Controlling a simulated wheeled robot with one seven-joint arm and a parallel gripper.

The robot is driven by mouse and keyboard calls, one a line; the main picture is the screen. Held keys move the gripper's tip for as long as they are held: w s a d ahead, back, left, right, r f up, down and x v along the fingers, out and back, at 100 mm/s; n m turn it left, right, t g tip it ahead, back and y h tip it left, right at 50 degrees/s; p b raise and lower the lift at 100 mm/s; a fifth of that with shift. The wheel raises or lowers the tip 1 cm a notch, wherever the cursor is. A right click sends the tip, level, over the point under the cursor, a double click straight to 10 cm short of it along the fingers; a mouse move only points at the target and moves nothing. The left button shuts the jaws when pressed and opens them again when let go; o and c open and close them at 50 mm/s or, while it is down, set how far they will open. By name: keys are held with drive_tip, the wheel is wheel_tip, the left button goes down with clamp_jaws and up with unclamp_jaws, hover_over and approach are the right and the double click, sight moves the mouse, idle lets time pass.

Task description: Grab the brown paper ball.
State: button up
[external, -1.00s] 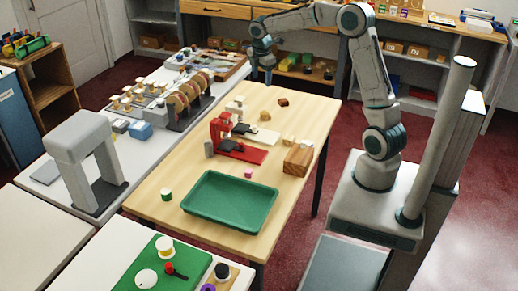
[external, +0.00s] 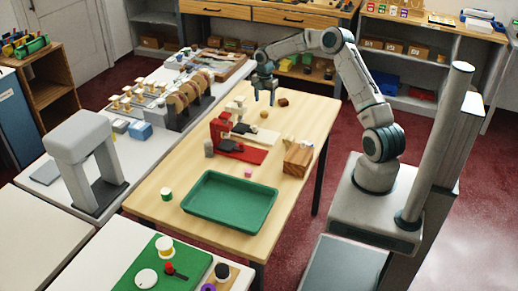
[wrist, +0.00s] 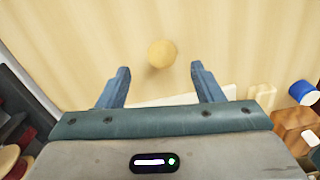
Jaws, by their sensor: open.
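The brown paper ball shows as a light tan-brown round ball (external: 264,115) on the wooden table, behind the red and white stand. In the wrist view the tan ball (wrist: 161,53) lies just ahead of the fingertips, centred between them in the picture. My gripper (external: 265,101) points down above the far part of the table, close to the ball. In the wrist view my gripper (wrist: 161,71) is open, with nothing between its fingers. I cannot tell the exact height above the ball.
A dark brown lump (external: 283,101) lies to the right of the ball. A red stand (external: 240,152), a wooden block (external: 297,157) and a green tray (external: 230,228) are nearer the camera. Rolls on a rack (external: 188,92) stand on the left counter. The table around the ball is mostly clear.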

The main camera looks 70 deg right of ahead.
sight(264, 111)
drive_tip(key=shift+s+a+f+p, duration=0.1)
drive_tip(key=shift+f+p, duration=0.3)
drive_tip(key=shift+f, duration=1.2)
drive_tip(key=shift+s+a+f+p, duration=0.1)
drive_tip(key=shift+f+p, duration=0.25)
drive_tip(key=shift+f, duration=1.2)
drive_tip(key=c, duration=1)
drive_tip(key=shift+c, duration=0.2)
